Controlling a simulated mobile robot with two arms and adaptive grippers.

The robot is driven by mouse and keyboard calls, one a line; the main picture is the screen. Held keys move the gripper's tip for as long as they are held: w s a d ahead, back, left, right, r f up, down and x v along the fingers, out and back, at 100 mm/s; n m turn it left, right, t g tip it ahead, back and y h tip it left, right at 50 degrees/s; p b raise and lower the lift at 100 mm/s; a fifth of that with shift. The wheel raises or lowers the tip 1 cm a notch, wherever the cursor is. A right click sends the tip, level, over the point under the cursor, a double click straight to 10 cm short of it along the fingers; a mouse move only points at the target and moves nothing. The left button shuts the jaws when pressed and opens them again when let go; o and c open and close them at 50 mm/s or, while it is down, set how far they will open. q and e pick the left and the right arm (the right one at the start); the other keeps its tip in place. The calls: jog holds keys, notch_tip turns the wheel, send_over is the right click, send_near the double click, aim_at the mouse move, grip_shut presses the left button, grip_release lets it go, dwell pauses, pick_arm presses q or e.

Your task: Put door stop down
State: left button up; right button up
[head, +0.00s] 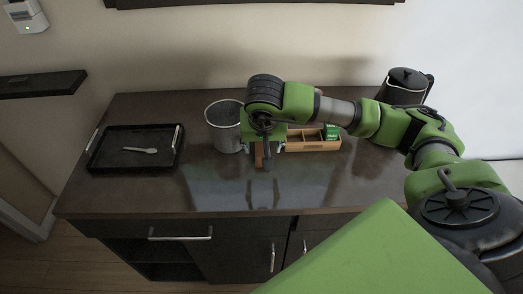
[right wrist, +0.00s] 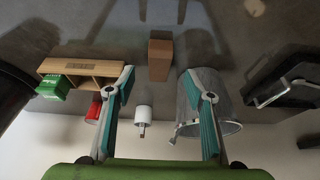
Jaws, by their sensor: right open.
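The door stop, a small brown block (right wrist: 160,58), shows in the right wrist view beyond and between my fingertips. In the head view it is a narrow brown piece (head: 259,158) just under my right gripper, mostly hidden by it. It appears to rest on the dark counter (head: 215,190). My right gripper (head: 264,149) points down over the middle of the counter. Its teal-padded fingers (right wrist: 158,80) are spread apart in the right wrist view, with nothing pinched between them. My left gripper is out of view.
A grey bin (head: 224,138) stands just left of my right gripper. A wooden organizer (head: 313,145) with a green packet (head: 331,131) is on the right. A black tray (head: 105,160) with a spoon (head: 140,150) lies left; a black kettle (head: 404,88) stands back right. The front counter is clear.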

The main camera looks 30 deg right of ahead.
aim_at(262, 154)
jog(key=shift+x, duration=1.2)
jog(key=shift+p+x, duration=1.05)
jog(key=x, duration=0.2)
jog(key=shift+w+d+f+p, duration=0.15)
jog(key=shift+w+d+p, duration=0.05)
jog(key=shift+p, duration=0.1)
jog(key=shift+w+d+f, duration=0.1)
jog(key=shift+f, duration=0.2)
jog(key=c, duration=0.8)
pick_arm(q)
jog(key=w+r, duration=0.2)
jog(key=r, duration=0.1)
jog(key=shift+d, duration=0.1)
pick_arm(e)
jog(key=c, duration=0.4)
